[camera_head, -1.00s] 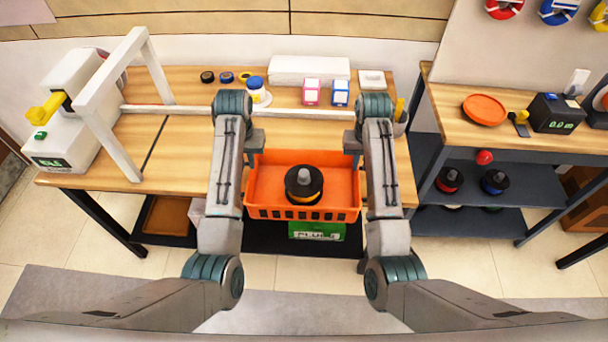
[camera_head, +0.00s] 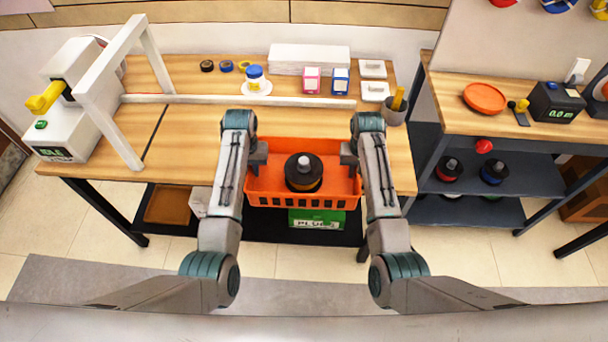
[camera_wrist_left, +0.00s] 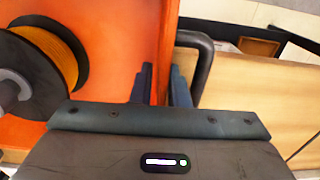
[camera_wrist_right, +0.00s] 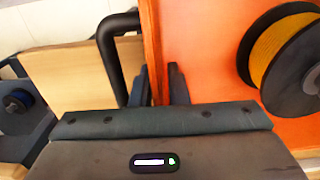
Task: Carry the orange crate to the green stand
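The orange crate (camera_head: 260,190) is at the front edge of the left workbench, its front wall showing below that edge. A black spool with a grey hub (camera_head: 303,172) lies in it. My left gripper (camera_head: 262,160) is at the crate's left wall and my right gripper (camera_head: 346,158) at its right wall. In each wrist view one finger is inside the wall and one outside, beside a black handle (camera_wrist_left: 203,62) (camera_wrist_right: 107,50). The narrow finger gaps match the wall, so both look shut on it. The green stand is not clearly identifiable.
A green "PLUGS" box (camera_head: 318,218) is below the crate. A white rail (camera_head: 200,99) crosses the workbench (camera_head: 195,145) behind it. A white frame (camera_head: 108,125) stands left. A cup (camera_head: 395,112) is behind my right arm. A second bench (camera_head: 450,112) stands right.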

